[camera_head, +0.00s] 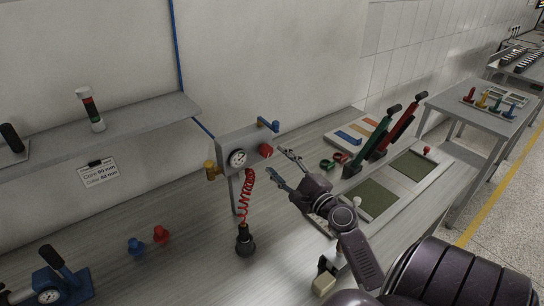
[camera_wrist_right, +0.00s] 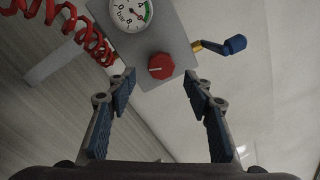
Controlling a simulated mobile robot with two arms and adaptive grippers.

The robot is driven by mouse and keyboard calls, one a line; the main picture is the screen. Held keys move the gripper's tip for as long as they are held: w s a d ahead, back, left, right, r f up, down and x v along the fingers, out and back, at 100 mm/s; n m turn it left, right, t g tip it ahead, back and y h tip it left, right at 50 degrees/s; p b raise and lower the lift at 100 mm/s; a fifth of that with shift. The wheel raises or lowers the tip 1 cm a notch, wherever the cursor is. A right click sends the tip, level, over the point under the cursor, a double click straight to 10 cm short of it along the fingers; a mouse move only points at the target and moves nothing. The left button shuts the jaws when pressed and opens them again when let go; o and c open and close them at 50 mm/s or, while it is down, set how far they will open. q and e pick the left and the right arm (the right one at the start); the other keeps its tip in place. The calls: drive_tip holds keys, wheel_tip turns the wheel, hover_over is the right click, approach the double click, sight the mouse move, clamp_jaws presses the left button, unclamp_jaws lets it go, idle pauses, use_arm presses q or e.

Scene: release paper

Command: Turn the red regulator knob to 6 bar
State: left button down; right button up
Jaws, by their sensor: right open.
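The red regulator knob (camera_head: 266,150) sits on the front of a grey regulator box (camera_head: 225,147), to the right of a round pressure gauge (camera_head: 238,158). In the right wrist view the red knob (camera_wrist_right: 161,66) lies ahead between my fingertips, with the gauge (camera_wrist_right: 131,12) above left of it. The gauge dial is only partly in that view, and I cannot read its value surely. My right gripper (camera_head: 281,167) is open and empty, just in front of the knob and apart from it. It also shows in the right wrist view (camera_wrist_right: 158,83). My left gripper is not in view.
A blue-handled valve (camera_head: 268,124) is on the box's right top, and a brass fitting (camera_head: 211,170) on its left. A red coiled hose (camera_head: 246,195) hangs below to a black tool (camera_head: 245,241). Green and red lever tools (camera_head: 379,140) stand on the bench right of my gripper.

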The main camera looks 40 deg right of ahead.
drive_tip(key=s+a, duration=0.1)
drive_tip(key=s, duration=0.6)
drive_tip(key=shift+s, duration=0.2)
drive_tip(key=shift+a+f, duration=0.1)
drive_tip(key=shift+f, duration=0.05)
